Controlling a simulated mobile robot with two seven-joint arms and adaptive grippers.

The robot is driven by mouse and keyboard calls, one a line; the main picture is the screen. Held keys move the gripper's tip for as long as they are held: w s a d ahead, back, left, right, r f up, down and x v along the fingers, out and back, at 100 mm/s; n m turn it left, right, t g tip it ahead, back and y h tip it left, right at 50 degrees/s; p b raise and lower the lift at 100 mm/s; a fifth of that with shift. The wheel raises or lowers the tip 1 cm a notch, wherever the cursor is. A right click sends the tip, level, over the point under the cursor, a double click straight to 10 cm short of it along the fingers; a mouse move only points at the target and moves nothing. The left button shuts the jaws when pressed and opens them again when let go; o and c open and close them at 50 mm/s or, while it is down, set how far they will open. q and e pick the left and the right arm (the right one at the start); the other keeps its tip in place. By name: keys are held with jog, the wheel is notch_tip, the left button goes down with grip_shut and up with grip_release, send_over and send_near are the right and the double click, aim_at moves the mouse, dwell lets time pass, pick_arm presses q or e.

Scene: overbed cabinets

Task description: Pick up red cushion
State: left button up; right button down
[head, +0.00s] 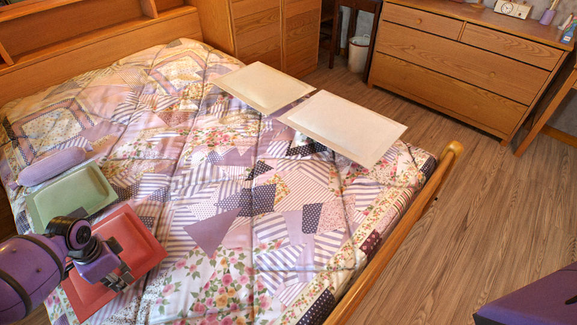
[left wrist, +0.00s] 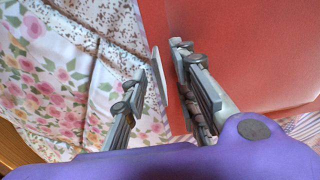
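The red cushion (head: 137,236) lies on the bed's near left part, a flat square with a raised middle and thinner rim. It fills the upper right of the left wrist view (left wrist: 245,50). My left gripper (head: 122,272) is over its near right side. The arm hides part of the cushion in the head view. My right gripper is out of view.
A green cushion (head: 72,193) lies just behind the red one, and a purple bolster (head: 54,166) beyond it. Two cream cushions (head: 262,87) (head: 343,125) lie farther right on the patchwork bedspread (head: 235,215). The wooden footboard (head: 400,240) edges the bed; floor (head: 450,220) is clear.

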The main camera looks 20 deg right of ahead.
pick_arm(q)
grip_shut()
